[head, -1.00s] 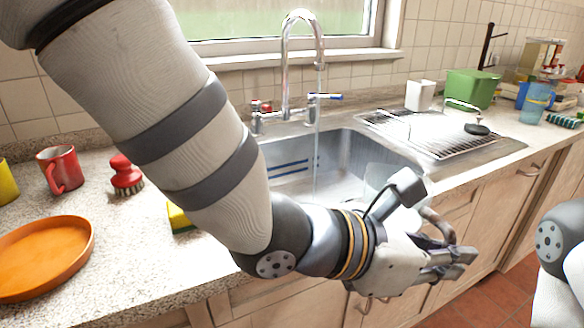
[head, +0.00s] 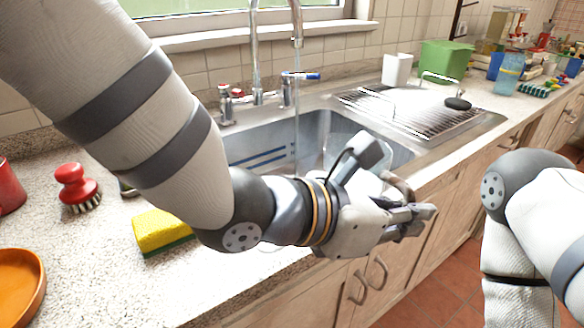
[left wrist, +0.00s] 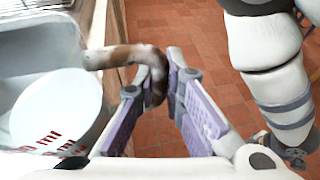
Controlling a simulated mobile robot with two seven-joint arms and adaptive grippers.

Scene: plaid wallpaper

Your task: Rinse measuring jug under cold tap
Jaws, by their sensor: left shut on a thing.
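My left gripper (head: 418,222) is shut on the handle (left wrist: 130,58) of the clear measuring jug (head: 345,150), at the sink's front right edge. The jug (left wrist: 55,105) shows red "ml" markings in the left wrist view, where the fingers (left wrist: 158,85) close around its brownish handle. In the head view my wrist and gripper hide much of the jug. The tap spout (head: 297,40) runs a thin stream of water (head: 296,110) into the sink, left of the jug's visible part. My right gripper is out of view.
The steel sink (head: 265,150) has a draining rack (head: 400,112) to its right. A yellow sponge (head: 160,230), red brush (head: 76,185) and orange plate (head: 18,285) are on the left counter. A white cup (head: 396,69) and green box (head: 445,60) stand behind the rack.

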